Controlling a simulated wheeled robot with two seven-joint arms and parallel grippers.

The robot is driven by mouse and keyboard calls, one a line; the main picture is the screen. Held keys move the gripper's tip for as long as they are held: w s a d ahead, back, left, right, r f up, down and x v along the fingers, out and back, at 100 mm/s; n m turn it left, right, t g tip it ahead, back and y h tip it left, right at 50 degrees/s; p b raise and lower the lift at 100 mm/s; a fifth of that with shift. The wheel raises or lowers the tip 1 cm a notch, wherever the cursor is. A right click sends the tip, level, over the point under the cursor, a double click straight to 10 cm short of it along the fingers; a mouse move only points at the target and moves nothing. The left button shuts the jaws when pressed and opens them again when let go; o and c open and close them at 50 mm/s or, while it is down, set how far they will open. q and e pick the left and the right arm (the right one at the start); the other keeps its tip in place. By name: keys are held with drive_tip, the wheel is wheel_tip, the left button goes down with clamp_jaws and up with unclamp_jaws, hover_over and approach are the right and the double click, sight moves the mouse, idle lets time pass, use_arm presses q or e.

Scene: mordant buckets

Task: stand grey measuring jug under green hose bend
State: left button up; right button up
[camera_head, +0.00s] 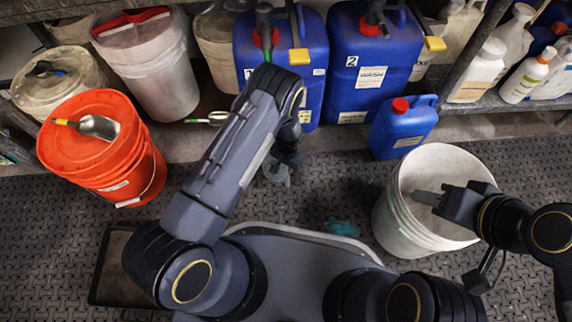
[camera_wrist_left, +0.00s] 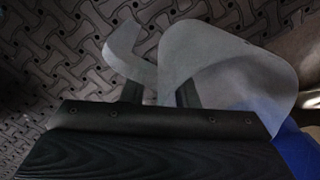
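The grey measuring jug (camera_wrist_left: 225,75) is a translucent grey vessel, seen close up in the left wrist view with its curved handle to the left. My left gripper (camera_wrist_left: 160,95) has its fingers on either side of grey jug material near the handle and appears shut on it. In the head view the jug (camera_head: 278,173) shows small below my left gripper (camera_head: 287,155), in front of the drums; whether it touches the floor is unclear. A green hose piece (camera_head: 267,42) shows at drum 1, partly hidden by my left arm. My right gripper (camera_head: 428,198) is over the white bucket, its opening unclear.
Blue drums 1 (camera_head: 312,50) and 2 (camera_head: 372,65) stand behind, with a small blue canister (camera_head: 403,125) in front. An orange bucket (camera_head: 95,150) with a scoop is left, the white bucket (camera_head: 395,215) right. Patterned floor (camera_head: 325,180) is mostly clear between them.

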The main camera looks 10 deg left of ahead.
use_arm(q)
wheel_tip(320, 180, up, 12)
drive_tip(key=p, duration=0.5)
drive_tip(key=shift+d+r, duration=0.15)
drive_tip(key=shift+d, duration=0.2)
drive_tip(key=shift+s, duration=0.15)
